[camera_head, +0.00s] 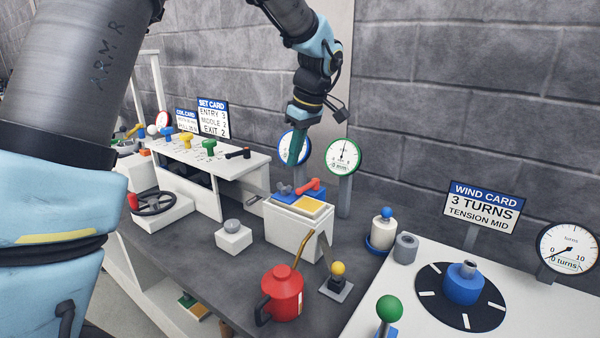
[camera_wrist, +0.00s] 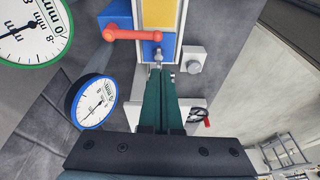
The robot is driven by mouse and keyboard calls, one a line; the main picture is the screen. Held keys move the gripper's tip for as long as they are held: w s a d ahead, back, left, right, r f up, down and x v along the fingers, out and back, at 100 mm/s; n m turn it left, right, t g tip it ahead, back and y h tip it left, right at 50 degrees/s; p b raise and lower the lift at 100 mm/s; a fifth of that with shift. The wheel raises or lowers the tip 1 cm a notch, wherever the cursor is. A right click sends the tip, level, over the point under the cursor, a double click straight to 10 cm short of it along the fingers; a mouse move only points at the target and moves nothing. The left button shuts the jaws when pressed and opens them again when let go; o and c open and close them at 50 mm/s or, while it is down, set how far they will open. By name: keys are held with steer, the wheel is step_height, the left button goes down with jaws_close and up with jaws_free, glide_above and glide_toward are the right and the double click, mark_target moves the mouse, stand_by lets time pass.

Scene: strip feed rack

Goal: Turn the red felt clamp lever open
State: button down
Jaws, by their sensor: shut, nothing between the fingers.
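The red felt clamp lever (camera_head: 308,187) sits on top of a white box (camera_head: 288,228) with blue and yellow pads. In the wrist view the red lever (camera_wrist: 136,35) lies across the pads, its thick round hub at the left. My gripper (camera_head: 292,165) is above the box's far end, pointing down, a little left of the lever. In the wrist view my teal gripper fingers (camera_wrist: 158,72) are together and empty. They appear apart from the lever, beside the blue pad (camera_wrist: 154,48). The exact gap in depth is unclear.
A blue-rimmed gauge (camera_head: 294,146) and a green-rimmed gauge (camera_head: 343,156) stand behind the box. A white rack (camera_head: 215,165) with coloured knobs and a black handwheel (camera_head: 153,203) are to the left. A red oil can (camera_head: 283,294) stands in front. Some dark bench top is clear.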

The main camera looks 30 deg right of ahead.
mark_target(308, 188)
steer(key=shift+n+t, duration=0.3)
steer(key=shift+n, duration=0.2)
steer(key=f+p, duration=0.1)
steer(key=f, duration=0.1)
steer(key=w+d+f+p, duration=0.1)
steer(key=f, duration=0.2)
steer(key=d+f+p, duration=0.1)
steer(key=f, duration=0.2)
steer(key=shift+w+d, duration=0.1)
steer(key=shift+w, duration=0.3)
